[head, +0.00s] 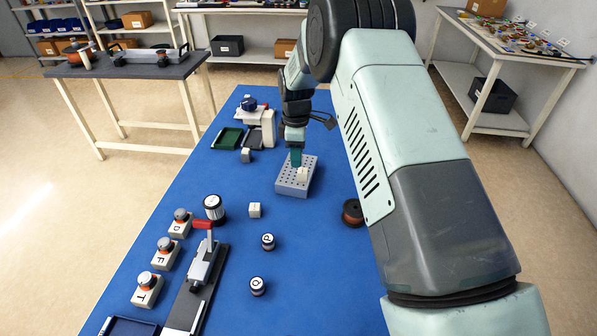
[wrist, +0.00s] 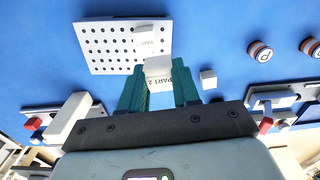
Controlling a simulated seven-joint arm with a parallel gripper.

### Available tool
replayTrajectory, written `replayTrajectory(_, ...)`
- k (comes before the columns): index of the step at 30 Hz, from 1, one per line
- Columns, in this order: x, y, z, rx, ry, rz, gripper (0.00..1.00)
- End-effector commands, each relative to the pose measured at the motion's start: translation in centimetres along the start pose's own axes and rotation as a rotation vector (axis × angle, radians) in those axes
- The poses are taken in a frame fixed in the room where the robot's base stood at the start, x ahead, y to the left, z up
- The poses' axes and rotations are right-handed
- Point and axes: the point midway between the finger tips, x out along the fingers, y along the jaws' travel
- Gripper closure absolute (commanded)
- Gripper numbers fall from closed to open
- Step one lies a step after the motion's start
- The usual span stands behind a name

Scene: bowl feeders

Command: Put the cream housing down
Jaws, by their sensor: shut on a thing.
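My gripper (wrist: 158,72) has green fingers and is shut on a cream block marked PART 2 (wrist: 158,66), taken to be the cream housing. In the head view my gripper (head: 296,158) is low over the grey plate with holes (head: 291,188). The wrist view shows the held block overlapping the front edge of this plate (wrist: 105,62). I cannot tell whether it touches the plate. Another pale block marked PART 1 (wrist: 147,38) is on the plate. A cream block also shows over the plate in the head view (head: 302,174); which one is unclear.
A clamp fixture (head: 203,270) and button boxes (head: 167,253) line the left. Blue table right of the knobs is clear.

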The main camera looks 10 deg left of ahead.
Motion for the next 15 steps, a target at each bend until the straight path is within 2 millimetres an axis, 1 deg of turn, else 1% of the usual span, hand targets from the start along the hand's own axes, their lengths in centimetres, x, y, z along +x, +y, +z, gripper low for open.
replayTrajectory(1,-0.3,1.1,-0.6,0.010,0.001,0.004,0.98)
replayTrajectory(4,-1.1,2.7,-1.5,0.031,0.001,0.003,0.98)
replayTrajectory(6,-1.5,3.4,-1.9,0.044,0.001,0.003,0.98)
replayTrajectory(10,-2.0,4.2,-2.3,0.058,0.000,0.002,0.98)
replayTrajectory(12,-1.7,4.4,-2.4,0.062,0.000,0.001,0.98)
replayTrajectory(15,0.0,4.4,-2.4,0.065,-0.001,-0.002,0.98)
